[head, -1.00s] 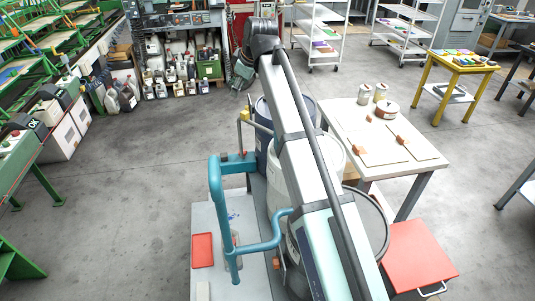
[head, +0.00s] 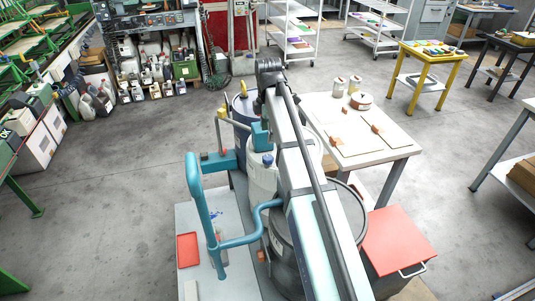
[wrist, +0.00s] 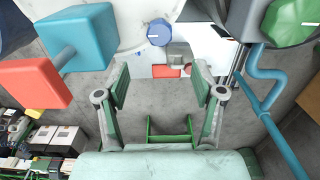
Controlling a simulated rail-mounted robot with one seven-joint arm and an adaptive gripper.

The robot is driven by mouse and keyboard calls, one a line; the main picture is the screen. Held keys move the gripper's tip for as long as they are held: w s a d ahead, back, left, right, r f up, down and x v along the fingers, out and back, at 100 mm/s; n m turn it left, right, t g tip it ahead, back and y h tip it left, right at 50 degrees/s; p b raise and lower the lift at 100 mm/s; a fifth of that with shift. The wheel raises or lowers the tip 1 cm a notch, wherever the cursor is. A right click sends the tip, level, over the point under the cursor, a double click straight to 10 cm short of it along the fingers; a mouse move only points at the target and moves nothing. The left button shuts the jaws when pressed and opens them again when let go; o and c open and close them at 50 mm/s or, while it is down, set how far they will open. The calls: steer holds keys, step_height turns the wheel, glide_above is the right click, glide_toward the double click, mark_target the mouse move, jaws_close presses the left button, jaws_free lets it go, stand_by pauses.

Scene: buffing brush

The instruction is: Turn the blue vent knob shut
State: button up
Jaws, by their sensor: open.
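The blue vent knob (wrist: 159,32) sits near the edge of the white drum's lid (wrist: 110,12), at the top middle of the wrist view. In the head view a small blue knob (head: 267,159) shows on top of the white drum (head: 262,182), just left of my arm. My gripper (wrist: 160,84) is open and empty in the wrist view, its two fingers apart. The knob shows beyond the fingertips, between their lines, and the fingers appear clear of it. In the head view my arm hides most of the gripper.
A teal block with a red end (wrist: 35,83) stands close on the left in the wrist view. A teal pipe (wrist: 265,80) and a green round part (wrist: 290,20) are on the right. A dark drum (head: 285,250) and a white table (head: 355,135) flank my arm.

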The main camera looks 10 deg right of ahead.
mark_target(268, 157)
step_height(268, 157, down, 11)
steer(key=shift+p, duration=1.25)
steer(key=c, duration=1.1)
